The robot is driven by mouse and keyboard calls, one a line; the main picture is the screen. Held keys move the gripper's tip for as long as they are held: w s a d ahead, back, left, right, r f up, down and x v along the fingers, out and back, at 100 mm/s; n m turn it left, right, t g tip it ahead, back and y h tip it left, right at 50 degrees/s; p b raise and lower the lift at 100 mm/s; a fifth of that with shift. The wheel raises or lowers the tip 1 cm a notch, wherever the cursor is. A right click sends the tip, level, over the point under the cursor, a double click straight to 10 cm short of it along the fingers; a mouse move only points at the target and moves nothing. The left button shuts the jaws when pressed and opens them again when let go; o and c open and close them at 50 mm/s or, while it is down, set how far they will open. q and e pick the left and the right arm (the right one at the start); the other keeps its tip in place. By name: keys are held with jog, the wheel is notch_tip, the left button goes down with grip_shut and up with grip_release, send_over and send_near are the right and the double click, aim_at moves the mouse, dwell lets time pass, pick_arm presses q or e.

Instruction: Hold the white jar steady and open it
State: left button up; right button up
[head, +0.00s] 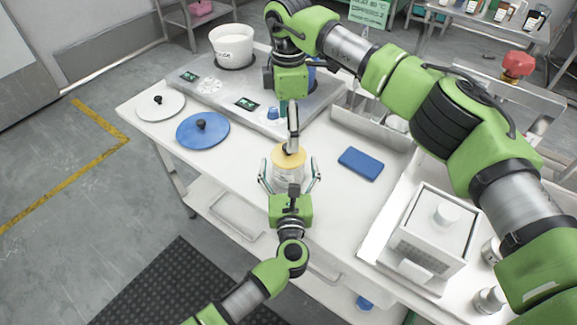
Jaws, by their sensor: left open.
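The white jar (287,174) stands upright near the front edge of the white table. It has a tan lid (279,158) with a dark knob on top. My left gripper (290,166) is open, with one finger on each side of the jar; both fingers look apart from the jar wall. My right gripper (292,146) points straight down over the lid, its fingertips at the knob. Its fingers are seen edge-on, so whether they are closed on the knob is hidden.
A blue round lid (216,134) and a white round lid (172,107) lie at the left. A white tub (233,45) stands on the grey scale panel behind. A blue pad (361,164) lies right of the jar. A white boxy machine (432,235) stands further right.

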pick_arm(q)
jog(key=shift+w+f, duration=0.1)
jog(key=shift+w, duration=0.55)
pick_arm(e)
jog(key=shift+w, duration=0.1)
